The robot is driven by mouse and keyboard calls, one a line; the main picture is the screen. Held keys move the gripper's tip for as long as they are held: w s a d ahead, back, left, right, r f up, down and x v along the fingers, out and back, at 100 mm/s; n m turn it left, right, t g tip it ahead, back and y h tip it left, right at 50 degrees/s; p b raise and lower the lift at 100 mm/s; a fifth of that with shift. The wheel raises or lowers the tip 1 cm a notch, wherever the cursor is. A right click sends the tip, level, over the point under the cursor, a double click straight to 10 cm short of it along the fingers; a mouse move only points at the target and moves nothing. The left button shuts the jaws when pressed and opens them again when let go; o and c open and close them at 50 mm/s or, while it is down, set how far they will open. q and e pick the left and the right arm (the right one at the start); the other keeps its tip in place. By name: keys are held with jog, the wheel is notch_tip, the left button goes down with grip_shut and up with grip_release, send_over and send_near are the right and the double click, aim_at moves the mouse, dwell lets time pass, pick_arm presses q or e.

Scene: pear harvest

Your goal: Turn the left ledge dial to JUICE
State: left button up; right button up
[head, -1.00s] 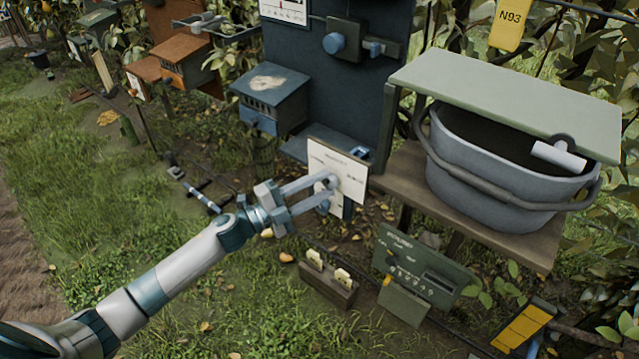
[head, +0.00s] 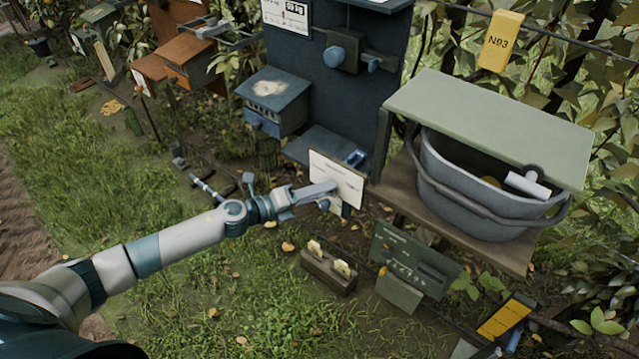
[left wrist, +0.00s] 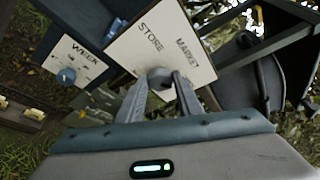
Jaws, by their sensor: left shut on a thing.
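A white dial board (head: 345,182) stands at the front of the ledge in the head view, and my left gripper (head: 328,190) reaches its face from the left. In the left wrist view the board (left wrist: 165,35) shows the words STORE and MARKET; JUICE is not readable there. My left gripper (left wrist: 162,84) is shut on the grey dial (left wrist: 158,72) at the board's lower edge. The fingers hide much of the dial, so where it points cannot be told. My right gripper is not in view.
A second white panel (left wrist: 68,62) with a blue knob (left wrist: 66,76) is left of the board in the wrist view. A grey bucket (head: 480,190) stands on a wooden shelf to the right.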

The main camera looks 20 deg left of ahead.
pick_arm(q)
jog(key=shift+m, duration=0.3)
jog(key=o, duration=1)
jog(key=shift+o, duration=0.2)
jog(key=shift+s, duration=0.1)
jog(key=b+v, duration=0.8)
jog(key=v, duration=0.9)
jog(key=shift+r, duration=0.15)
